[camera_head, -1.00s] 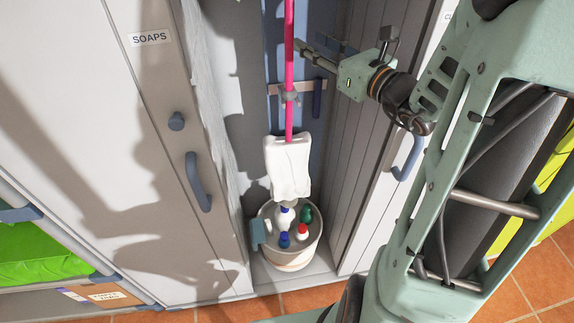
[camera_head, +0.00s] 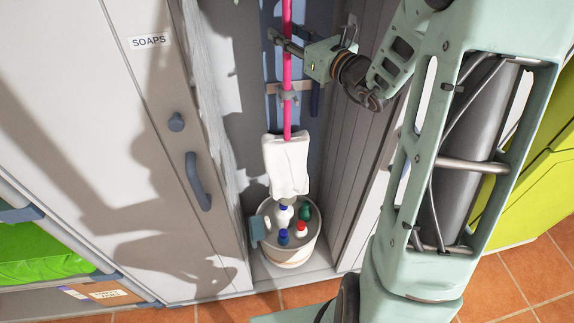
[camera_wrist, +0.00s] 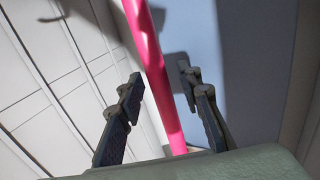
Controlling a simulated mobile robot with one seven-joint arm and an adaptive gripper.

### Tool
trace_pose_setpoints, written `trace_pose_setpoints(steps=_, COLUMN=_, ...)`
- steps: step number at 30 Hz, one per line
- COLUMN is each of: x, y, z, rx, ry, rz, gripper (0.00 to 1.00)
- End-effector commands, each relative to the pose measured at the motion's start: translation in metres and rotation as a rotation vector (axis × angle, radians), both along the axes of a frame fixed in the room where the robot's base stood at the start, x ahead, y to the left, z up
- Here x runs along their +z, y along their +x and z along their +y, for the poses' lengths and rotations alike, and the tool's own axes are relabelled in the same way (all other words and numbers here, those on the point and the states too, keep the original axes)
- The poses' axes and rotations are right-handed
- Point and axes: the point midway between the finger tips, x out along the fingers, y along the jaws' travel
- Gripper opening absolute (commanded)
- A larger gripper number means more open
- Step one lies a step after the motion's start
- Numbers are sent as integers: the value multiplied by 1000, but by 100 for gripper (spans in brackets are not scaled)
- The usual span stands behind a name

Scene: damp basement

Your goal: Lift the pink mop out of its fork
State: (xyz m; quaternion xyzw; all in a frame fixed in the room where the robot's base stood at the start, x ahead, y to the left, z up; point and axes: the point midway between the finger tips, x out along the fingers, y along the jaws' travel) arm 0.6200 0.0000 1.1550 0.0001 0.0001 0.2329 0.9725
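The pink mop (camera_head: 287,62) stands upright inside a narrow open cabinet, its pink handle rising out of the top of the head view. Its white cloth head (camera_head: 286,165) hangs above a bucket. A grey fork (camera_head: 288,96) on a wall rail sits around the handle. My gripper (camera_head: 281,39) is at the handle above the fork, coming from the right. In the wrist view, the pink handle (camera_wrist: 161,75) passes between the two fingers of my gripper (camera_wrist: 159,82). The fingers are apart, with a gap visible on both sides of the handle.
A cream bucket (camera_head: 284,262) with several bottles stands on the cabinet floor below the mop. The cabinet walls are close on both sides. A door labelled SOAPS (camera_head: 150,41) with a blue handle (camera_head: 198,182) is at left. Orange tiled floor (camera_head: 520,290) lies in front.

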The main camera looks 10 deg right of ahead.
Motion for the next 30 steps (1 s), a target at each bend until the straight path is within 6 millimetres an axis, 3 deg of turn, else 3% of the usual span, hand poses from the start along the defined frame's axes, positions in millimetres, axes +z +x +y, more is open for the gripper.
trace_pose_setpoints(steps=1, x=0, y=0, z=0, rx=0, ry=0, rz=0, gripper=25)
trace_pose_setpoints(steps=8, x=0, y=0, z=0, rx=0, ry=0, rz=0, gripper=0)
trace_pose_setpoints(steps=30, x=4, y=0, z=-1, rx=1, ry=0, rz=-4, gripper=0)
